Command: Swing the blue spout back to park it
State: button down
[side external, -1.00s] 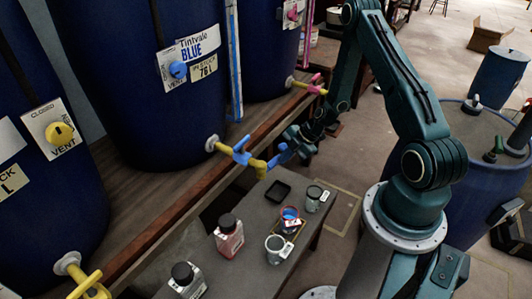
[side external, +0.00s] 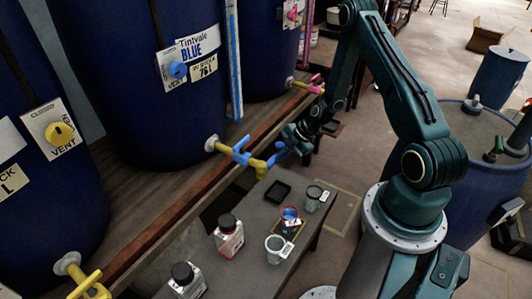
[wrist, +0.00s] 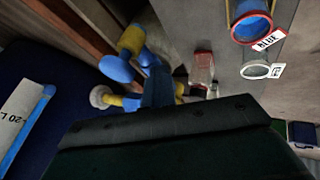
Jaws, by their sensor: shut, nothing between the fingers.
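The blue vat's tap (side external: 242,153) has a blue handle and a yellow outlet on the spout (side external: 259,168), jutting out over the bench edge. In the wrist view the spout's yellow end (wrist: 131,41) is at upper left, with a blue rounded part (wrist: 116,69) below it. My gripper (side external: 275,158) is shut and empty, its tips close beside the spout on its right in the side view. In the wrist view the fingers (wrist: 157,85) reach up next to the blue parts. I cannot tell whether they touch. The wrist body hides part of the tap.
A pink tap (side external: 311,84) is farther back, a yellow tap (side external: 88,282) nearer.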

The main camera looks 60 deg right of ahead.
jog(key=s+f+v, duration=0.1)
jog(key=s+v, duration=0.1)
jog(key=v, duration=1)
jog(key=shift+s, duration=0.2)
jog(key=shift+r, duration=0.1)
jog(key=shift+a, duration=0.1)
